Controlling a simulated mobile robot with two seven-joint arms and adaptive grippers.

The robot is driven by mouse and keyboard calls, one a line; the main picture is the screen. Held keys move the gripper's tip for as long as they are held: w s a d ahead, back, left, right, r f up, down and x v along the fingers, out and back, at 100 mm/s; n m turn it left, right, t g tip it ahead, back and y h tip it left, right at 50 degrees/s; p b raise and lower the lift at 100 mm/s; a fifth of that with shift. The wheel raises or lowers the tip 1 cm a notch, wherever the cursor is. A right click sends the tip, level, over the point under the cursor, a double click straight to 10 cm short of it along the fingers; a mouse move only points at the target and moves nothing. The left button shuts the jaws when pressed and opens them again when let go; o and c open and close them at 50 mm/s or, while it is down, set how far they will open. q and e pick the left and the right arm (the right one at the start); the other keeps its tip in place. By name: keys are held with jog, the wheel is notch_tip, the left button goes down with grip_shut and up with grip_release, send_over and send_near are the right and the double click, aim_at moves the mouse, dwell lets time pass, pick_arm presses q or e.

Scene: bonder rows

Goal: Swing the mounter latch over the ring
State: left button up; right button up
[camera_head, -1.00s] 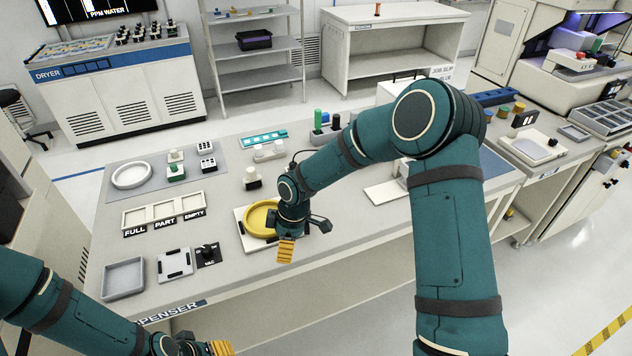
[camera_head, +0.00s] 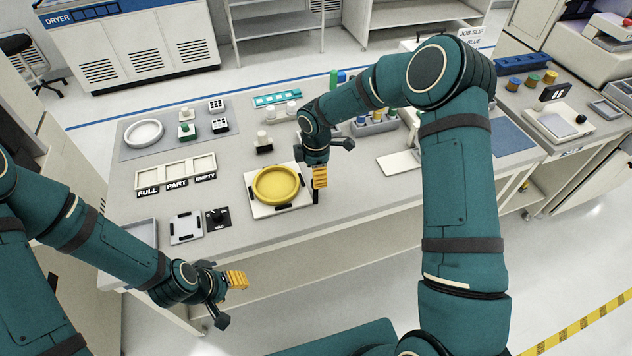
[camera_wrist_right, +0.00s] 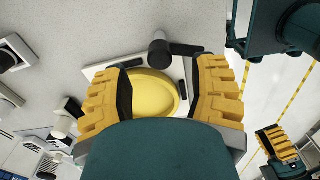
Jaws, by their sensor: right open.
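A yellow ring (camera_head: 276,185) lies flat on the white square mounter plate (camera_head: 254,208). A black post with a short bar, which looks like the latch (camera_head: 316,197), stands at the plate's right edge. In the right wrist view this latch (camera_wrist_right: 161,53) has its bar pointing to the picture's right, beside the ring (camera_wrist_right: 152,93), not across it. My right gripper (camera_head: 319,180) is just above the latch, open and empty. Its two fingers (camera_wrist_right: 163,76) are spread wide in the wrist view. My left gripper (camera_head: 228,296) hangs in front of the bench, its opening unclear.
A grey plate (camera_head: 186,228) and a black VAC knob (camera_head: 217,218) sit left of the mounter. A white labelled tray (camera_head: 175,173) and a small white-topped block (camera_head: 263,142) lie behind. A holder with bottles (camera_head: 375,124) is behind my right arm. Bench front right is fairly clear.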

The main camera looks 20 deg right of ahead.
jog(key=shift+f, duration=2.35)
grip_shut()
